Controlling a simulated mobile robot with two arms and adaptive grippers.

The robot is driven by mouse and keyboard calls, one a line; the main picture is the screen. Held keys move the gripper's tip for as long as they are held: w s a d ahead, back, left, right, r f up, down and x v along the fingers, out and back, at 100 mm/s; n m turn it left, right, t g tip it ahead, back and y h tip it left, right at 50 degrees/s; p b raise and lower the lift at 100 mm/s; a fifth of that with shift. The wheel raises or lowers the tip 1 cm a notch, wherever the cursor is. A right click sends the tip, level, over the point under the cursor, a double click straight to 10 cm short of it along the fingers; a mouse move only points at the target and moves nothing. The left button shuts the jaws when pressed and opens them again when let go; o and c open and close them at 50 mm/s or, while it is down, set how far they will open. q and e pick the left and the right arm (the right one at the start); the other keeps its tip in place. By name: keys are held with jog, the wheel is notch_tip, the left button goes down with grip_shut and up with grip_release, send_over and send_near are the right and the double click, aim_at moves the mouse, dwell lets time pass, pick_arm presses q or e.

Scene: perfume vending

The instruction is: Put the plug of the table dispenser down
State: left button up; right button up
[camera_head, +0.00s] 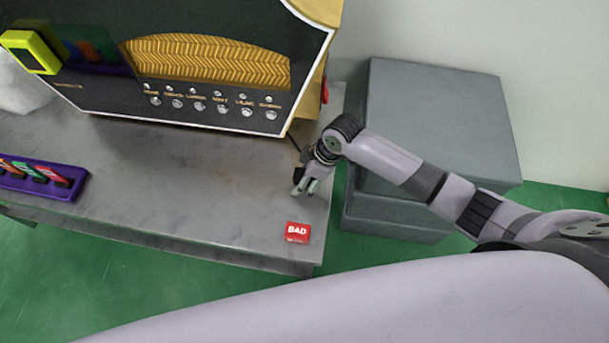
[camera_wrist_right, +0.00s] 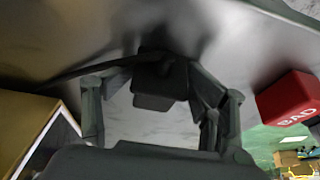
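My right gripper (camera_head: 305,187) reaches down over the right end of the grey metal table (camera_head: 200,190). In the right wrist view, the dark, blocky plug (camera_wrist_right: 160,82) sits between the fingertips of my right gripper (camera_wrist_right: 162,78). The fingers meet it from both sides, so the gripper looks shut on it. A dark cable (camera_wrist_right: 75,73) runs left from the plug. The plug is close to the tabletop; whether it touches is unclear. The table dispenser (camera_head: 200,70) is a black and gold machine at the back of the table. My left gripper is not in view.
A red block marked BAD (camera_head: 297,232) lies near the table's front right corner. A purple tray (camera_head: 40,192) with coloured pieces is at the left. Grey boxes (camera_head: 440,110) stand right of the table. The middle of the tabletop is clear.

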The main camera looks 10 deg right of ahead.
jog(key=shift+s+d+f, duration=0.2)
jog(key=p+v, duration=0.1)
jog(key=v, duration=1.2)
jog(key=shift+w+a+r+p, duration=0.2)
jog(key=shift+w+r+p, duration=0.1)
jog(key=shift+r, duration=0.1)
